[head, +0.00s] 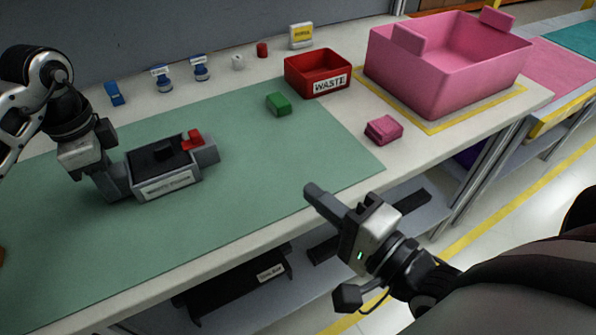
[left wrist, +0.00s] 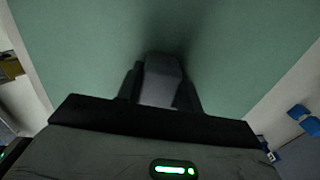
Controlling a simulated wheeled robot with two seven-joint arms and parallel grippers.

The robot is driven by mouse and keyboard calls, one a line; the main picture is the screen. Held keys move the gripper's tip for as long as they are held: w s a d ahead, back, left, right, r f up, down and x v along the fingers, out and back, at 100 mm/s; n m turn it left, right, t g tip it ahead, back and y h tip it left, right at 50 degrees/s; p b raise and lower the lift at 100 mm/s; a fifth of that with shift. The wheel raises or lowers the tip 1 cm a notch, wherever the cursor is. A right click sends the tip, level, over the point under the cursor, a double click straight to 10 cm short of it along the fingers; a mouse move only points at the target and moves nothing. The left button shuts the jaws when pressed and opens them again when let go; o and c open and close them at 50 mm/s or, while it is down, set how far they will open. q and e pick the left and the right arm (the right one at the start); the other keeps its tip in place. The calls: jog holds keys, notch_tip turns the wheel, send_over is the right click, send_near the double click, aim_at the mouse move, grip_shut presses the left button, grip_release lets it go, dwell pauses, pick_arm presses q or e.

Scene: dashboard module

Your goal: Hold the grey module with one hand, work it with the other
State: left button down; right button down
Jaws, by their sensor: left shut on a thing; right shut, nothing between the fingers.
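The grey module (head: 166,176) is on the green mat (head: 270,165) at the left in the head view. It has a dark top, a white label on its front and a red part (head: 192,139) at its right end. My left gripper (head: 112,185) is shut on the module's left end. In the left wrist view, a grey piece shows between the left fingers (left wrist: 160,82); the rest of the module is hidden there. My right gripper (head: 320,197) is shut and empty, well right of the module, near the table's front edge.
A green block (head: 278,104) lies by the red waste bin (head: 318,75). A pink block (head: 384,130) lies near the large pink bin (head: 440,75). Small bottles and items line the back, including a yellow-and-white box (head: 300,36). The mat between module and right gripper is clear.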

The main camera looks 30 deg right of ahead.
pick_arm(q)
jog(key=c, duration=0.9)
grip_release()
jog(key=shift+o, duration=0.2)
